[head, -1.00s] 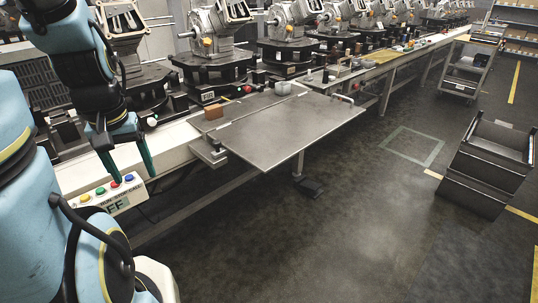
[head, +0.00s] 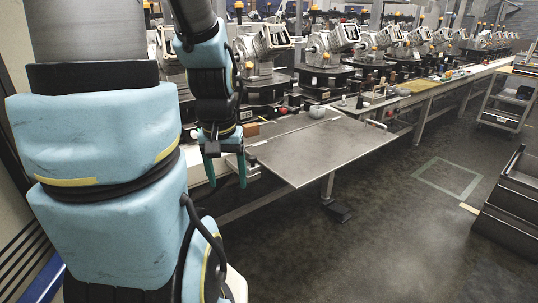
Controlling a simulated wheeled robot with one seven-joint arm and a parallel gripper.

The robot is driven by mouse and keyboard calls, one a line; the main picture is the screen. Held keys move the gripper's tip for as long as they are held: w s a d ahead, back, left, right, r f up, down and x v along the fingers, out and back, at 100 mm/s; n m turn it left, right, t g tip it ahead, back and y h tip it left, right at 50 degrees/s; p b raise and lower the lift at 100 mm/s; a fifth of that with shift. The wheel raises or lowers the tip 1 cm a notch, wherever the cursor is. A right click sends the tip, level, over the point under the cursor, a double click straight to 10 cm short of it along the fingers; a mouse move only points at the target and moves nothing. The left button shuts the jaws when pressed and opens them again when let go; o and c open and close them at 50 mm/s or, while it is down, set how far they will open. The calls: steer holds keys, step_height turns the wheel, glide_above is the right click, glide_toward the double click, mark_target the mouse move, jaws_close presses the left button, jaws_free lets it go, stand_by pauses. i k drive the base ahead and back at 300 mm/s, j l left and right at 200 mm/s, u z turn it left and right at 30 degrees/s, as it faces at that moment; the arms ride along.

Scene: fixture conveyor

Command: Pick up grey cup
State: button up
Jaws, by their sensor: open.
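The grey cup (head: 317,111) is small in the head view. It stands near the back edge of the grey metal table plate (head: 325,150). My gripper (head: 226,178) points down at the left end of the plate, with its two green fingers apart and nothing between them. It is well to the left of the cup and nearer the camera, not touching it.
A small brown block (head: 251,130) sits on the plate's back left, just behind my gripper. A row of machine fixtures (head: 325,70) lines the conveyor behind the plate. A dark bin rack (head: 510,210) stands at right. The floor in front is open.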

mark_target(317, 112)
steer(key=l+u, duration=0.15)
steer(key=u, duration=0.25)
steer(key=l+u, duration=0.15)
steer(key=u, duration=0.25)
steer(key=l+u, duration=0.15)
steer(key=u, duration=0.25)
steer(key=l+u, duration=0.15)
steer(key=u, duration=0.25)
steer(key=k+l+u, duration=0.1)
steer(key=l+u, duration=0.3)
steer(key=k+l+u, duration=0.2)
steer(key=u, duration=0.2)
steer(key=k+l+u, duration=0.2)
steer(key=l+u, duration=0.2)
steer(key=k+l+u, duration=0.2)
steer(key=u, duration=0.2)
steer(key=k+l+u, duration=0.2)
steer(key=k+u, duration=0.15)
steer(key=k, duration=0.25)
steer(key=k+u, duration=0.3)
steer(key=k, duration=1.25)
steer(key=k+l+z, duration=0.1)
steer(key=k, duration=0.85)
steer(key=k+l+z, duration=0.1)
steer(key=k+l, duration=0.2)
steer(key=k, duration=0.15)
steer(key=l, duration=0.55)
steer(key=i, duration=0.05)
